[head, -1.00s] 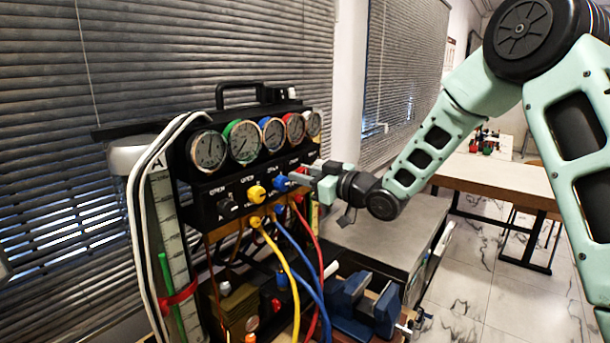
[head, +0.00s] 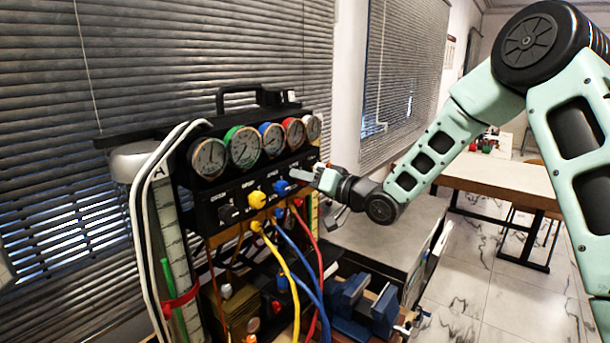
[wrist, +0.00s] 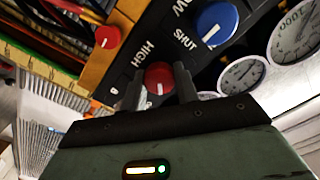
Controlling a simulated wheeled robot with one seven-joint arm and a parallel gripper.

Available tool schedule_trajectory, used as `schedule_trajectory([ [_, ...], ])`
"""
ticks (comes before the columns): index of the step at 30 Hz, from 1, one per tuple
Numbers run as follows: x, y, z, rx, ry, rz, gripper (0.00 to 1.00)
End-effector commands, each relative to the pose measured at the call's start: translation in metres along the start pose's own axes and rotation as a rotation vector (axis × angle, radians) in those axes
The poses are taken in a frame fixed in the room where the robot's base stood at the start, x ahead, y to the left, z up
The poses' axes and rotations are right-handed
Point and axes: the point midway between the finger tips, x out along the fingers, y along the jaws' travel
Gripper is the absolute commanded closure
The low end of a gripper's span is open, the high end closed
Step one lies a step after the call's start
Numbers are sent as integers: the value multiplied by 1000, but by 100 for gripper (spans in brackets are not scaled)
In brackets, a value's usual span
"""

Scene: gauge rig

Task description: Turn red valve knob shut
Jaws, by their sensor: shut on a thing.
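The red valve knob (wrist: 159,77) sits on the black panel in the wrist view, between my two fingers, with its white mark toward the bottom of the picture. My gripper (wrist: 160,88) is shut on this knob. In the head view my gripper (head: 300,175) reaches the panel's right part from the right and hides the red knob. The blue knob (wrist: 215,23) stands beside it, with the words SHUT and HIGH printed near the knobs.
A row of gauges (head: 245,145) is above the knobs. The yellow knob (head: 257,199) and blue knob (head: 283,187) are to the left.

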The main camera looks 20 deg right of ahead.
Motion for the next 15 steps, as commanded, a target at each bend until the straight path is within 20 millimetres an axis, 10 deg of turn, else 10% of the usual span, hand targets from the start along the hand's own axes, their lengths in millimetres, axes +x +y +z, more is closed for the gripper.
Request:
schedule_trajectory([
  [15,-1,1,-2,480,2,2,92],
])
